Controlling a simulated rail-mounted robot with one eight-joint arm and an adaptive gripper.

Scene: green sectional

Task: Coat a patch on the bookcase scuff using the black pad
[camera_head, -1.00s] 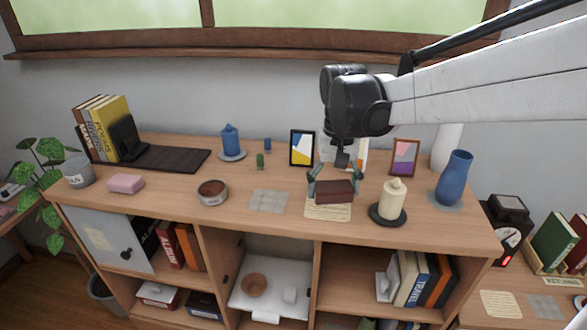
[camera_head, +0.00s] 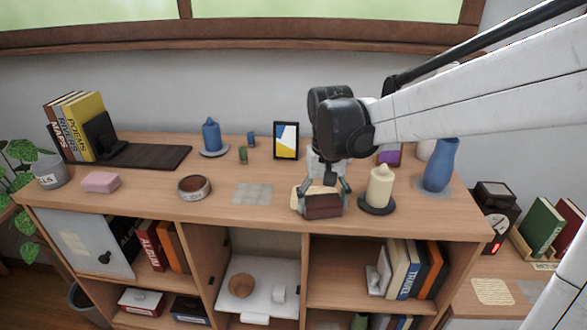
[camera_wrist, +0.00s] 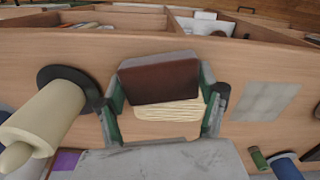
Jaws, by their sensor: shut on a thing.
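My gripper (camera_head: 322,196) is shut on a dark brown pad (camera_head: 323,207) with a grey side, which looks brown rather than black. In the wrist view the pad (camera_wrist: 158,82) sits between both green-and-grey fingers. It is over the front part of the bookcase top (camera_head: 150,196). A tan striped patch (camera_head: 304,191) lies behind and partly under it; it also shows in the wrist view (camera_wrist: 168,112). A grey gridded patch (camera_head: 253,194) lies to the left. I cannot tell which patch is the scuff, or whether the pad touches the wood.
A cream candle (camera_head: 380,187) on a dark dish stands close right of my gripper, with a blue vase (camera_head: 440,166) beyond. A picture frame (camera_head: 286,141) stands behind. A round tin (camera_head: 194,188) with brown contents and a pink block (camera_head: 101,182) are to the left.

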